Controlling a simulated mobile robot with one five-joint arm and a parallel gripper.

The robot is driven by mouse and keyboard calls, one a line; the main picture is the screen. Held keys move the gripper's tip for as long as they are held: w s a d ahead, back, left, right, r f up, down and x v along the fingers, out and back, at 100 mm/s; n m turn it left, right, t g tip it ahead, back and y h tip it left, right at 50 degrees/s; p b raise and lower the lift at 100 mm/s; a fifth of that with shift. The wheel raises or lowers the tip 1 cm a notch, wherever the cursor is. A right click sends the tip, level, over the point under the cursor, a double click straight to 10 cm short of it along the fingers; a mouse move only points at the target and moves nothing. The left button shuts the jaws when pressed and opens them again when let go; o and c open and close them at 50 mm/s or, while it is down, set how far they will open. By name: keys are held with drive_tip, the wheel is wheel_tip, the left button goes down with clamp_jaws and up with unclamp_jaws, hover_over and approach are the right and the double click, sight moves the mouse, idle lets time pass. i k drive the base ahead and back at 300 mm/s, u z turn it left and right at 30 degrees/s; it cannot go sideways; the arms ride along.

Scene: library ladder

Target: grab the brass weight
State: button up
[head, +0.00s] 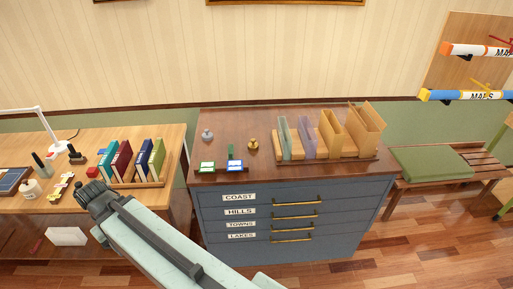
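The brass weight (253,145) is a small gold-coloured knobbed piece standing upright on the brown top of the blue-grey drawer cabinet (226,256), left of the file rack. My arm reaches in from the bottom of the head view toward the left. Its dark end, my gripper (100,203), is in front of the desk, well to the left of the brass weight and apart from it. I cannot make out its fingers or whether it holds anything.
A grey weight (207,135), a green-labelled block (207,167) and a blue-labelled block (235,166) are near the brass weight. A wooden rack (368,157) with folders stands to its right. The desk (174,143) at left holds books and small items. A cushioned bench (468,188) stands right.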

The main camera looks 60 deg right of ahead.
sight(252, 145)
drive_tip(key=z, duration=0.15)
drive_tip(key=i, duration=1)
drive_tip(key=u, duration=0.1)
